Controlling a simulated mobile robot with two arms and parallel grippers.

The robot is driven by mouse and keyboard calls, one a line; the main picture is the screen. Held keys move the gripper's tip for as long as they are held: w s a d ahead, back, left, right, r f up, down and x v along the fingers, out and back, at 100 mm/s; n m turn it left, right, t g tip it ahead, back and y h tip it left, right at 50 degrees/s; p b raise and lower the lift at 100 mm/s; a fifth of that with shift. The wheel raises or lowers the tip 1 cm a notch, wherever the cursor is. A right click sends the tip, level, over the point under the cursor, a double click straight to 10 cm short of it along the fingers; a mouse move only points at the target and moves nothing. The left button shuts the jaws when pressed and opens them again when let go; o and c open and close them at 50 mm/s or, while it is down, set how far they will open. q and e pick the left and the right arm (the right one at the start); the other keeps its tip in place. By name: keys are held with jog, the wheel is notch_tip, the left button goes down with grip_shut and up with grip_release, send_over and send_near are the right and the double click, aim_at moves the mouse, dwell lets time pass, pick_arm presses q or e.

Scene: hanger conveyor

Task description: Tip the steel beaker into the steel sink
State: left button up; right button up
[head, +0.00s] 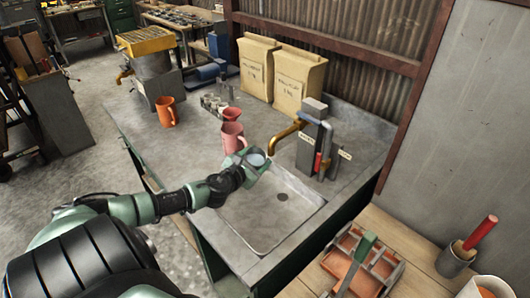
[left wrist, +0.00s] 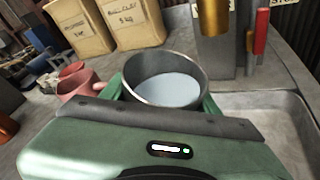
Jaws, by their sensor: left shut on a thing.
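The steel beaker (left wrist: 166,76) is held in my left gripper (left wrist: 158,95), whose green fingers close around its sides. The beaker looks upright and holds a pale, whitish-blue liquid. In the head view the beaker (head: 256,160) is over the upper left edge of the steel sink (head: 246,234). The sink is a shallow basin set in the counter, and its drain shows. Part of the sink rim (left wrist: 265,102) shows at the right of the left wrist view. My right gripper is in neither view.
A brass tap (head: 285,139) stands behind the sink. Two paper sacks (head: 297,78) lean at the back. A wooden bench with a tray (head: 338,262) is at front right.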

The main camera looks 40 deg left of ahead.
pick_arm(q)
jog(key=shift+a+r+m+y, duration=0.1)
jog(key=shift+r+m+y, duration=0.1)
jog(key=shift+m+y, duration=0.15)
jog(key=shift+a+r+m+t, duration=0.1)
jog(key=shift+m+t, duration=0.2)
jog(key=shift+m, duration=0.15)
jog(key=shift+y+b, duration=0.25)
jog(key=shift+b, duration=0.1)
jog(key=shift+m, duration=0.4)
jog(key=shift+m+t+b, duration=0.3)
jog(key=shift+m, duration=0.3)
